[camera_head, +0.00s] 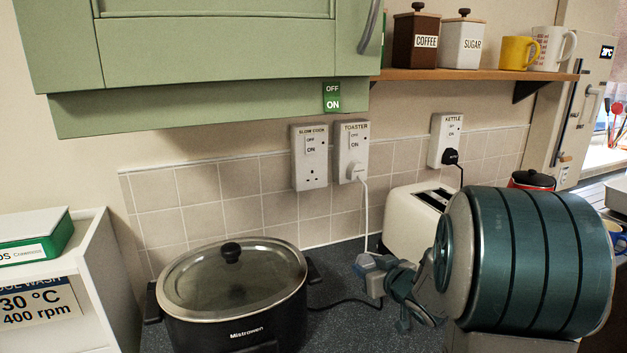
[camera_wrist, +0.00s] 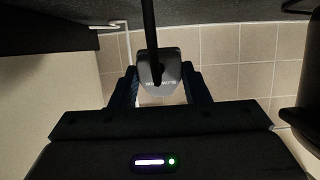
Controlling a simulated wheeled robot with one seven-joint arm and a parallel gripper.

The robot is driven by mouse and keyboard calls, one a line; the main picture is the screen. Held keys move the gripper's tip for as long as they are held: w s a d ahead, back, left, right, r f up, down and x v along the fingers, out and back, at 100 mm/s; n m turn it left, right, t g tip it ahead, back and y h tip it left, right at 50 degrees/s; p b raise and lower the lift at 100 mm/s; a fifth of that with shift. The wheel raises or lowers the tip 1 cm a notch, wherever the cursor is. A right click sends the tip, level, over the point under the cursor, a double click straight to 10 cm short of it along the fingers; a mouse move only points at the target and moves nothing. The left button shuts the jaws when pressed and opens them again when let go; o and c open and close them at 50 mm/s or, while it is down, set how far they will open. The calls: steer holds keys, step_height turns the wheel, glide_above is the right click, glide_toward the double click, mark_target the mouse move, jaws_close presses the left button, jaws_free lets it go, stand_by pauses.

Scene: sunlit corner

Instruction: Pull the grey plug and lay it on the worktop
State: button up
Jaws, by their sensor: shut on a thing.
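The grey plug (camera_wrist: 158,70) is between the two fingers of my gripper (camera_wrist: 160,90) in the wrist view, with a black cable running from it. In the head view my gripper (camera_head: 372,276) is low in front of the toaster, over the worktop (camera_head: 325,322). The plug is hard to tell from the fingers there, and I cannot tell whether it touches the worktop. The slow cooker socket (camera_head: 310,157) on the wall has no plug in it. A black cable lies on the worktop between the slow cooker and my gripper.
The black slow cooker (camera_head: 238,312) with a glass lid stands left of my gripper. A cream toaster (camera_head: 412,222) stands behind it. A white plug (camera_head: 354,172) is in the toaster socket and a black plug (camera_head: 451,156) in the kettle socket. Bare worktop shows between cooker and gripper.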

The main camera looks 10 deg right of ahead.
steer(key=shift+r+g+p, duration=0.2)
steer(key=shift+g+p, duration=0.2)
steer(key=shift+p, duration=0.9)
steer(key=g+p, duration=0.2)
steer(key=p, duration=0.6)
steer(key=shift+f+g+h, duration=0.15)
steer(key=shift+g+h, duration=0.15)
steer(key=shift+f, duration=0.2)
steer(key=shift+f+b, duration=1.7)
steer(key=shift+f, duration=0.2)
steer(key=o, duration=1.4)
steer(key=shift+c, duration=0.2)
